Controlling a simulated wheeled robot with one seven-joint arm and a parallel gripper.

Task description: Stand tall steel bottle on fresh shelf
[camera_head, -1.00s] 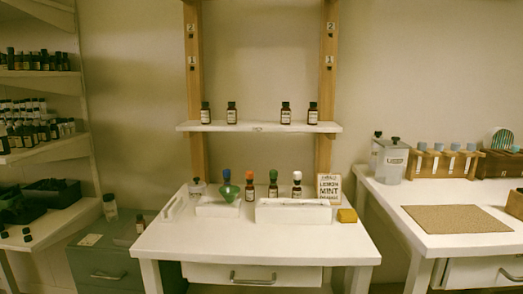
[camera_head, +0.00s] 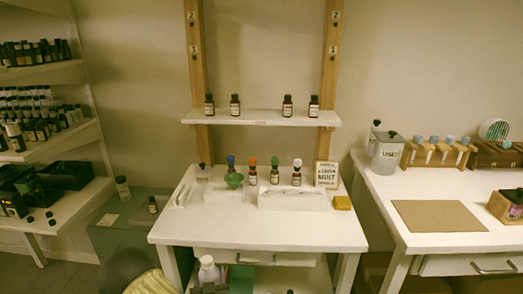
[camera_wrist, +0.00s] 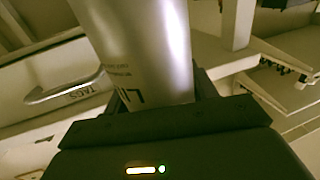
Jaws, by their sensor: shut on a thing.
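The tall steel bottle (camera_wrist: 140,45) is a shiny silver cylinder with dark lettering in the wrist view. My gripper (camera_wrist: 155,108) is shut on it; the bottle's far end runs out of the picture. In the head view neither the gripper nor the held bottle can be made out. A white shelf (camera_head: 262,119) between two wooden posts carries two small dark bottles (camera_head: 235,106) on its left half and two more (camera_head: 287,106) on its right. Its middle is bare. I cannot tell whether this is the fresh shelf.
A white table (camera_head: 258,234) below the shelf holds a row of coloured-top bottles, a lemon mint sign (camera_head: 327,174) and a yellow block (camera_head: 342,203). A right-hand table has a brown mat (camera_head: 438,216). Shelves with many dark bottles (camera_head: 40,125) stand at the left.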

